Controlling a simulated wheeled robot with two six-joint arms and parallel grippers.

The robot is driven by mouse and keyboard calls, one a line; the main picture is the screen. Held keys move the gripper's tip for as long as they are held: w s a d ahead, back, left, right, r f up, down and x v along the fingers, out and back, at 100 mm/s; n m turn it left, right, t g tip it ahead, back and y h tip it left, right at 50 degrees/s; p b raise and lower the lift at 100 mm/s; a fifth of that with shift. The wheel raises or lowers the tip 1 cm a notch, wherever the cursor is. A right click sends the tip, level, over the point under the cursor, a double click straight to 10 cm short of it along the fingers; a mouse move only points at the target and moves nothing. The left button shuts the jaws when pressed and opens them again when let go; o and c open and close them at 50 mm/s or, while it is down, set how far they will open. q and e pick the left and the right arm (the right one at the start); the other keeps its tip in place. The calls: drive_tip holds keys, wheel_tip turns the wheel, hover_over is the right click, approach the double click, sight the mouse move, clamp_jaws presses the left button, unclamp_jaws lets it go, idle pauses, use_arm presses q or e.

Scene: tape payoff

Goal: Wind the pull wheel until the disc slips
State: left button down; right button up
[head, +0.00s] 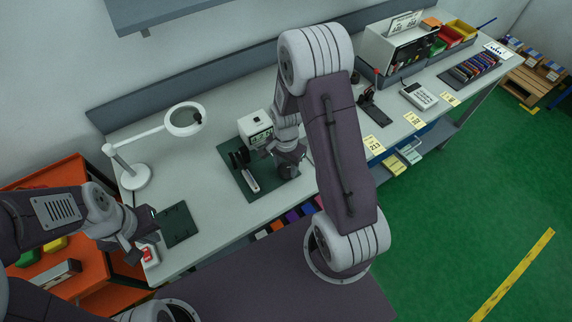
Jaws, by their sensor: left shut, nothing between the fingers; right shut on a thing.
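A dark green mat (240,181) on the bench carries a white box with a lit display (256,127), a black upright part (240,157) and a pale bar (249,180). My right gripper (270,151) is at the right side of this set, beside the display box. It is shut on what looks like the pull wheel, mostly hidden by my wrist. I cannot make out the disc. My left gripper (150,212) is shut and empty near the front left of the bench, close to a small white box with a red button (149,254).
A magnifier lamp (184,120) stands at the back left. A dark flat plate (175,224) lies beside my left gripper. An orange cart (94,265) is at the left. A black stand (373,106), a calculator-like device (418,95) and yellow labels (414,120) lie right of my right arm.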

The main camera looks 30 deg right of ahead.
sight(286, 167)
drive_tip(key=shift+m, duration=1)
drive_tip(key=o, duration=1.4)
drive_tip(key=shift+c, duration=0.2)
wheel_tip(286, 167, up, 9)
